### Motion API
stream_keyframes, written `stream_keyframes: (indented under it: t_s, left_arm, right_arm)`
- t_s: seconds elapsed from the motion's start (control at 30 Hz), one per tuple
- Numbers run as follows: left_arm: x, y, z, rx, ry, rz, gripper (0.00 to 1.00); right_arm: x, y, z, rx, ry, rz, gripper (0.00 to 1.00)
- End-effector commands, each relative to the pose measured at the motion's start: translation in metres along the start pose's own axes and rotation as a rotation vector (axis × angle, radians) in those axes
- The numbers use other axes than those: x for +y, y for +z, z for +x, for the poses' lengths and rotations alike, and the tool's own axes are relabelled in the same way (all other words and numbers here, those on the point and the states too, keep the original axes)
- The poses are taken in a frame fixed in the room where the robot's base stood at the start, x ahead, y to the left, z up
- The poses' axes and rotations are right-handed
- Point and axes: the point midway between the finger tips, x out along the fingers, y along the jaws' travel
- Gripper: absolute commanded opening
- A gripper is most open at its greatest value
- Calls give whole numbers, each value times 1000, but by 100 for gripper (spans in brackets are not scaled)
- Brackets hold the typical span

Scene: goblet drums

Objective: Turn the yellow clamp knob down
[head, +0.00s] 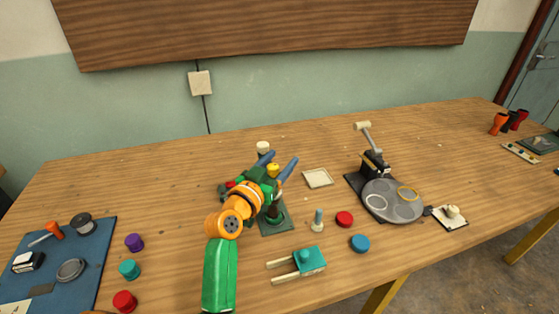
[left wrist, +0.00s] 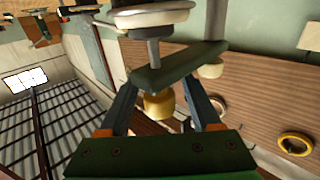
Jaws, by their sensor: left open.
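The yellow clamp knob (head: 273,170) shows at the green clamp stand, whose green base (head: 275,225) rests on the table. In the left wrist view the yellow knob (left wrist: 158,105) sits under a dark green clamp arm (left wrist: 165,70) with a metal rod through it. My left gripper (head: 279,161) is open, its blue fingers on either side of the knob. In the left wrist view the fingers of my left gripper (left wrist: 160,90) flank the knob, with gaps visible; I cannot tell whether they touch it. My arm hides much of the stand. My right gripper is not in view.
A teal clamp block (head: 311,261), a red knob (head: 344,219) and a blue knob (head: 360,243) lie in front. A black stand with a round grey plate (head: 405,211) is at right. A blue mat (head: 93,235) with tools is at left. The table's back left is clear.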

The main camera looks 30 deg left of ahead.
Motion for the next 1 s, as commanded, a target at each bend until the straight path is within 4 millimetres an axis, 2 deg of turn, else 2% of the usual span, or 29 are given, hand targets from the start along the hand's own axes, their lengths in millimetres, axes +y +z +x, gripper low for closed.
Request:
stream_keyframes:
  t_s: [0.1,0.33,0.67,1.0]
  left_arm:
    - [0,0,0,0,0,0,62]
    - [0,0,0,0,0,0,0]
    - [0,3,-1,-1,35,4,0]
    - [6,8,-1,0,247,9,0]
  right_arm:
    - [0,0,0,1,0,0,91]
    - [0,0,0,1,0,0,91]
    - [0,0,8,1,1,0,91]
    - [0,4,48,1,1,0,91]
